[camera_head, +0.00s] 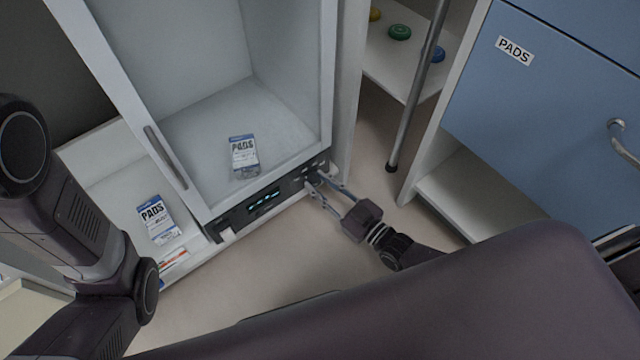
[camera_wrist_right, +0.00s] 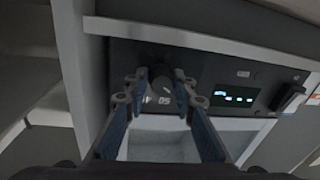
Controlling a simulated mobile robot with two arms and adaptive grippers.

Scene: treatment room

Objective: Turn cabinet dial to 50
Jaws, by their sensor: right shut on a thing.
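The cabinet (camera_head: 345,90) stands in front of me, with a dark control strip (camera_head: 228,220) along its lower front edge. A green lit display (camera_head: 264,201) sits on that strip. The dark dial (camera_wrist_right: 162,76) is at the strip's right end in the head view, mostly covered by my fingers. In the right wrist view, the number 50 and part of another number show beside it, upside down. My right gripper (camera_head: 314,181) is shut on the dial, one finger on each side; it also shows in the right wrist view (camera_wrist_right: 160,84). My left arm shows, but its gripper does not.
A pads box (camera_head: 243,152) stands inside the cabinet, and another (camera_head: 155,217) stands on the white surface to the left. A metal pole (camera_head: 419,85) and a blue drawer unit (camera_head: 560,110) are at the right. Some bare floor (camera_head: 385,170) lies between cabinet and drawers.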

